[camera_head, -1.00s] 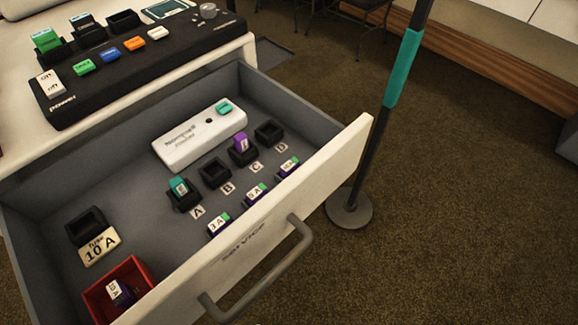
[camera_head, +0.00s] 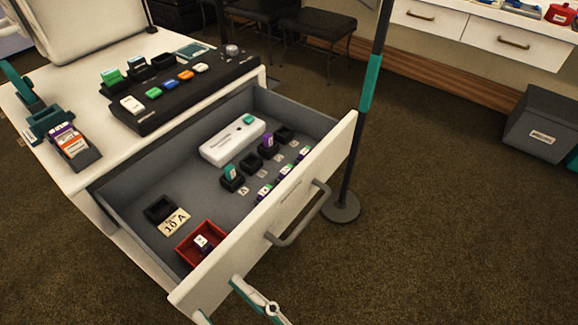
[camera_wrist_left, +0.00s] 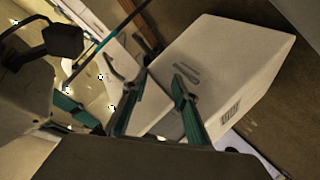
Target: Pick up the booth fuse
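The open drawer (camera_head: 130,203) holds an empty black socket (camera_head: 160,208) behind a "fuse 10 A" card (camera_head: 175,222). A small dark fuse with a white label (camera_head: 202,242) lies in the red tray (camera_head: 184,257). My left gripper (camera_wrist_left: 160,78) shows in the left wrist view, open and empty.
Lettered sockets and a white box (camera_head: 228,148) are in the drawer. The drawer handle (camera_head: 305,222) sticks out in front. A post on a round base (camera_head: 341,208) stands right of the drawer. A button panel (camera_head: 150,118) is on the desk.

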